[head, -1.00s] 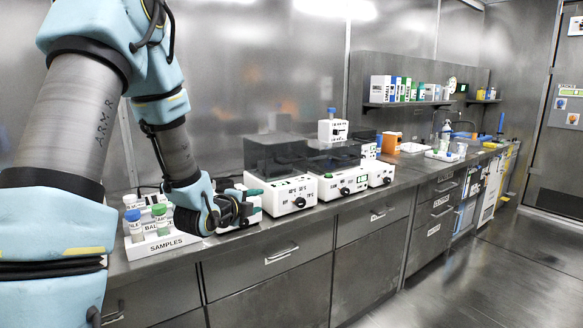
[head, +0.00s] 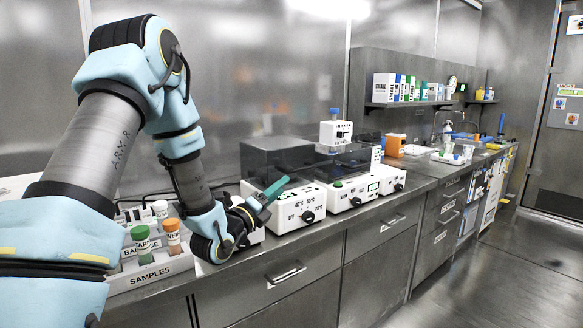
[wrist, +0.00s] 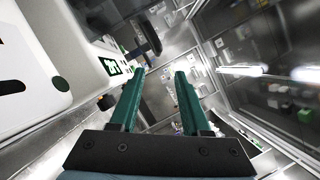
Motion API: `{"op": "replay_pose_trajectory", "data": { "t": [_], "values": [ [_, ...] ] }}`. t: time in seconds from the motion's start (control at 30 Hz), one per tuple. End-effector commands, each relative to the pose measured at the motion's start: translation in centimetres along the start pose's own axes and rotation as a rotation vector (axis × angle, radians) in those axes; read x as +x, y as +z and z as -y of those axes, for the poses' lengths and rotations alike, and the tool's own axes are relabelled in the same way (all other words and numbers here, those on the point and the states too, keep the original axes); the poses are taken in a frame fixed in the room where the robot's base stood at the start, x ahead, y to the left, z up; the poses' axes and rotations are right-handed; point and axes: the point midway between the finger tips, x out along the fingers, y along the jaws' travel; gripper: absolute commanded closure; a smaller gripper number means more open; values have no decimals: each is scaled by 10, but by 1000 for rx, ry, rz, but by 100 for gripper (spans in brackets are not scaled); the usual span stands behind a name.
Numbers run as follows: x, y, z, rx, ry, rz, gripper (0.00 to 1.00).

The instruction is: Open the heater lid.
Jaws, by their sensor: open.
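The heater is a white box (head: 310,207) with temperature marks and a black knob on its front, standing on the bench in the head view. Its dark, see-through lid (head: 275,155) sits down on top of the box. In the wrist view my gripper (wrist: 159,73) is open, with nothing between the fingers. A white device face with a green display (wrist: 110,66) shows at the left there. I cannot tell whether the fingers touch the heater.
A samples rack (head: 150,272) with capped tubes is left of my gripper. A second white device (head: 350,192) with a dark cover stands close to the heater's right. The bench front has drawers (head: 285,285). The floor (head: 470,270) to the right is clear.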

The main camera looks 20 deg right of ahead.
Motion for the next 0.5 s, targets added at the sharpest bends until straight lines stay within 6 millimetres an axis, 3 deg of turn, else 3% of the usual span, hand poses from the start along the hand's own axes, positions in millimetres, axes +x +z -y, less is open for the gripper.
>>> {"op": "replay_pose_trajectory", "data": {
  "t": [0.23,0.5],
  "values": [
    [16,0,2,0,-4,0,53],
    [66,1,3,-1,-3,1,53]
  ]
}}
